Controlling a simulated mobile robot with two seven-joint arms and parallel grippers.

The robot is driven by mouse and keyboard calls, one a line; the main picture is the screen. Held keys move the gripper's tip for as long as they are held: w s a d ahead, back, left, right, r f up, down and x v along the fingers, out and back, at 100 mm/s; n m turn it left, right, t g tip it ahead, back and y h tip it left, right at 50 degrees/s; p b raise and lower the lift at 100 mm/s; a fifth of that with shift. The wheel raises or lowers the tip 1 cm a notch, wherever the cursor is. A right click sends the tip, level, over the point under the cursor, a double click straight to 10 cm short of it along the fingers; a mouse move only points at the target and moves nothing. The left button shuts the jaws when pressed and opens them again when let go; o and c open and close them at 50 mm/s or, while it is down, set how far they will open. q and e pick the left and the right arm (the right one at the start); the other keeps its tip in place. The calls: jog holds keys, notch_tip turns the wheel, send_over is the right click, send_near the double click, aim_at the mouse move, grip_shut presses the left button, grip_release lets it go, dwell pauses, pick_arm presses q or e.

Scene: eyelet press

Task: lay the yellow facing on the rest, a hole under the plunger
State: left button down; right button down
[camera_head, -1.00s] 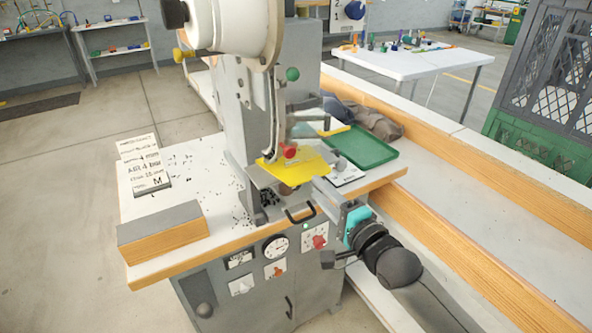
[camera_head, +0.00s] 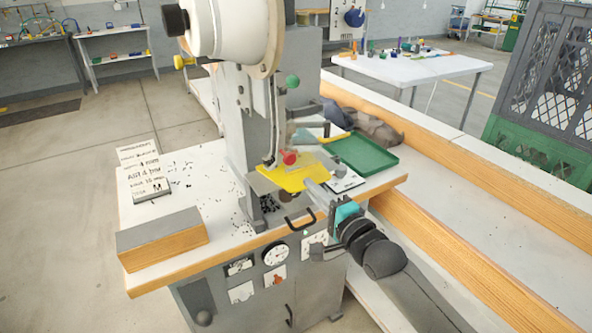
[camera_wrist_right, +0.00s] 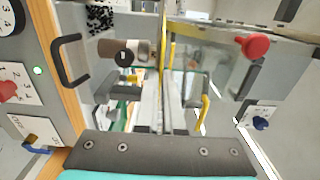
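The yellow facing (camera_head: 292,179) is a thin flat sheet lying roughly level at the press throat, below the red knob (camera_head: 289,157). My right gripper (camera_head: 317,190) reaches in from the front right and holds the facing by its near edge. In the right wrist view the facing (camera_wrist_right: 163,42) shows edge-on as a thin yellow line running between my fingers (camera_wrist_right: 162,108). A brown round post (camera_wrist_right: 122,52), probably the rest, stands beside the sheet there, with a visible gap. The plunger tip and the facing's holes cannot be made out. My left gripper is not in view.
A green tray (camera_head: 364,153) lies right of the press head. A grey-topped wooden block (camera_head: 162,238) and printed cards (camera_head: 146,174) lie on the left of the bench. Small dark eyelets are scattered near the press column. A black handle (camera_head: 300,219) sits at the front edge.

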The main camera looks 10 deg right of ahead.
aim_at(293, 192)
jog(key=shift+s+r+p, duration=0.1)
jog(key=shift+s+p, duration=0.05)
jog(key=shift+p, duration=0.3)
dwell(0.6)
jog(key=shift+a, duration=0.1)
dwell(0.4)
jog(key=shift+s+a+r+p, duration=0.1)
jog(key=shift+s+a+p, duration=0.2)
jog(key=shift+a+p, duration=0.5)
jog(key=shift+s+a+r+p, duration=0.1)
jog(key=shift+s+a+p, duration=0.25)
jog(key=shift+a, duration=0.65)
jog(key=shift+w, duration=0.15)
jog(key=shift+f+p, duration=0.15)
jog(key=shift+p, duration=0.45)
dwell(0.3)
dwell(0.4)
jog(key=c, duration=1)
grip_release()
